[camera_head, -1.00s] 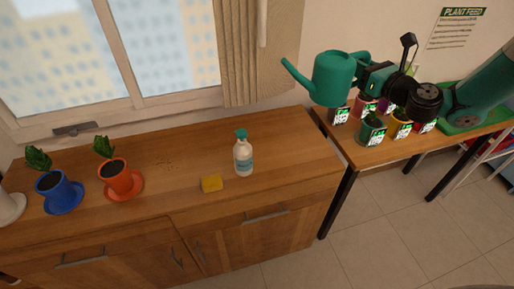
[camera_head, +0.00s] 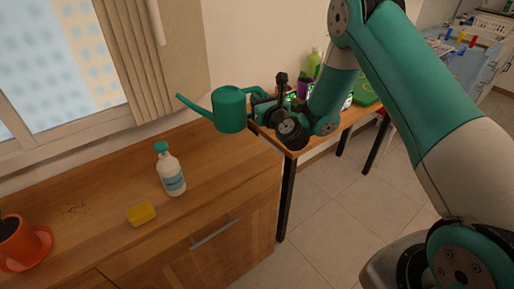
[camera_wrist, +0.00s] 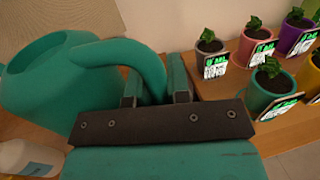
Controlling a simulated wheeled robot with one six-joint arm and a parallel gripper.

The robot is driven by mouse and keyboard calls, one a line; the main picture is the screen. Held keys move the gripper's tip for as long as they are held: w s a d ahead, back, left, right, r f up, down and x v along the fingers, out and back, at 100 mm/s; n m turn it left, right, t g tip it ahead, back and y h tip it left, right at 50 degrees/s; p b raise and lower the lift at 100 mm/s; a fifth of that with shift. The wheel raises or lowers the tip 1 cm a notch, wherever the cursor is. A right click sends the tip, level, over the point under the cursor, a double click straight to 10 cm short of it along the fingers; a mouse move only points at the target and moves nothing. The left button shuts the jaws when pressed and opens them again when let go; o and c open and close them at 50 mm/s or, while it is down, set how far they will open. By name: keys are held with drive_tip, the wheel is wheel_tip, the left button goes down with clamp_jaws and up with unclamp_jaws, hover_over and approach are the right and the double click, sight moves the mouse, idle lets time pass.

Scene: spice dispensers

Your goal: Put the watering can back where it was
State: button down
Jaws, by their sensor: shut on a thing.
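A green watering can (camera_head: 229,110) with a long spout pointing left hangs in the air near the right end of the wooden cabinet. My gripper (camera_head: 262,98) is shut on its handle. In the wrist view the can's body (camera_wrist: 40,78) is at the left, and its curved handle passes between the fingers of my gripper (camera_wrist: 155,92). The can looks roughly upright. Its exact height above the cabinet top is hard to tell.
Potted plants with labels (camera_wrist: 262,88) stand on the side table. The cabinet top right of the bottle is clear.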

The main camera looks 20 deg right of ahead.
wheel_tip(320, 180, down, 13)
drive_tip(key=b, duration=1)
drive_tip(key=shift+r, duration=0.15)
drive_tip(key=c, duration=1.1)
unclamp_jaws()
drive_tip(key=shift+f, duration=0.2)
